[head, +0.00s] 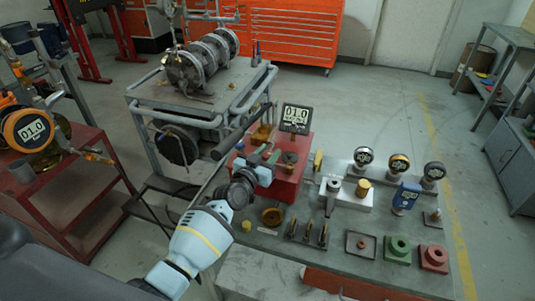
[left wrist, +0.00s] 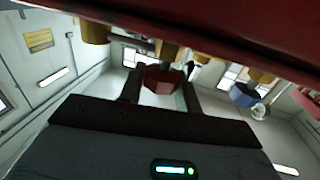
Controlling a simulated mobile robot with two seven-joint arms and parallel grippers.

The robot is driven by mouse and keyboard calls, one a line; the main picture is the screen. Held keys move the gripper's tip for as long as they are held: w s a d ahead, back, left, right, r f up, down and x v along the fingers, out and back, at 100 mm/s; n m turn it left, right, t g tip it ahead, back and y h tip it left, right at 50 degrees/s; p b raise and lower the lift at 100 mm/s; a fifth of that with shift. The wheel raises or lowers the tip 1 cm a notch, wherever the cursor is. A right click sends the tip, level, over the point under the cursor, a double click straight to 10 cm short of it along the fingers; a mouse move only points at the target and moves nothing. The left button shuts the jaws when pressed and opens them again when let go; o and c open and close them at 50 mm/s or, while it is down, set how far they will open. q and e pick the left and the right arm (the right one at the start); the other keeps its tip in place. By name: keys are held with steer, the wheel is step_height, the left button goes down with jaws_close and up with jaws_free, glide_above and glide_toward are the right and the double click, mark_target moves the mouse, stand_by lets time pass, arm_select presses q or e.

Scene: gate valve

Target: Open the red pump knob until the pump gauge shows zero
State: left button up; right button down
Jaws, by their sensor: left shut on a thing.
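The red pump box (head: 290,185) stands on the grey bench, with the pump gauge (head: 296,118) on top. The gauge's upper line looks like 01.0; its lower line is too small to read surely. My left gripper (head: 268,157) is at the box's left side. In the left wrist view, the red knob (left wrist: 163,78) sits between the two dark fingers of this gripper (left wrist: 161,92), which is shut on it. The knob is hidden behind my gripper in the head view. My right gripper is not in view.
Several dial gauges (head: 400,163), a green block (head: 397,249) and a red block (head: 433,258) stand on the bench to the right. A round orange gauge (head: 28,130) reading 01.0 is at the left.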

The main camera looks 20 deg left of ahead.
mark_target(265, 157)
arm_select(q)
steer(key=shift+r, duration=0.1)
steer(key=o, duration=1)
steer(key=shift+c, duration=0.2)
steer(key=shift+v, duration=3.9)
